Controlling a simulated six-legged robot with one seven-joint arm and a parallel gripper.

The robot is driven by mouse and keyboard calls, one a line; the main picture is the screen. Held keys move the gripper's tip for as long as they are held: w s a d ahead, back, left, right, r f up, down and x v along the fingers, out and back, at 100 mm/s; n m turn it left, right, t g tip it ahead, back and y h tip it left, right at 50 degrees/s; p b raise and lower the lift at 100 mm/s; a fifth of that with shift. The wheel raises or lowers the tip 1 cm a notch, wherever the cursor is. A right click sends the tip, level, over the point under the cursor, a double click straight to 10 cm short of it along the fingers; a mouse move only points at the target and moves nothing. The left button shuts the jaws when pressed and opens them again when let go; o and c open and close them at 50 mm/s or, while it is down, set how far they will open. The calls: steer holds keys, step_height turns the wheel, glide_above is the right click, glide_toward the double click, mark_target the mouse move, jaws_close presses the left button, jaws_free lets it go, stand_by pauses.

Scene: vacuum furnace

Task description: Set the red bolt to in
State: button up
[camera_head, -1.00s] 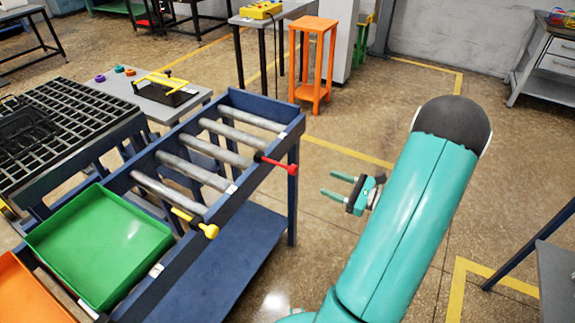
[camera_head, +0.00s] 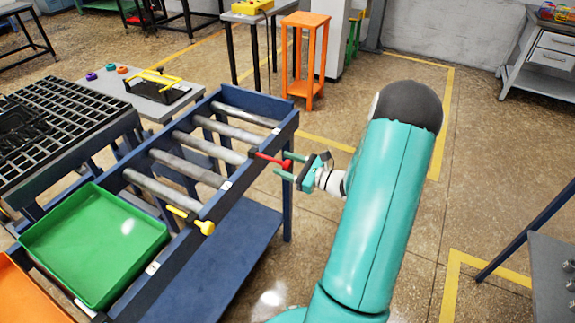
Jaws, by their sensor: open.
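The red bolt (camera_head: 272,160) sticks out from the near rail of the blue roller table (camera_head: 248,185), close to its right end. Its knob end points right and slightly down. My gripper (camera_head: 282,164) is at the bolt's knob end, its two teal fingers apart and pointing left. One finger shows above the knob and one below it, so the knob appears between them. I cannot tell whether either finger touches it. My teal arm (camera_head: 375,220) reaches in from the lower right.
A yellow bolt (camera_head: 190,219) sits further left on the same rail. A green tray (camera_head: 95,245) and part of an orange tray (camera_head: 30,290) lie at the left. An orange stand (camera_head: 305,55) is behind. A grey table (camera_head: 560,280) stands at lower right, with open floor between.

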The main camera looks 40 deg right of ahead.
mark_target(266, 157)
steer(key=shift+c, duration=0.2)
jaws_close()
steer(key=x, duration=0.7)
steer(key=shift+w, duration=0.15)
steer(key=shift+c, duration=1.3)
jaws_free()
steer(key=shift+w, duration=0.1)
steer(key=o, duration=0.3)
steer(key=shift+w+f, duration=0.1)
steer(key=shift+w, duration=0.05)
steer(key=shift+s, duration=0.25)
steer(key=shift+w, duration=0.1)
steer(key=v, duration=1.4)
steer(key=shift+a, duration=0.1)
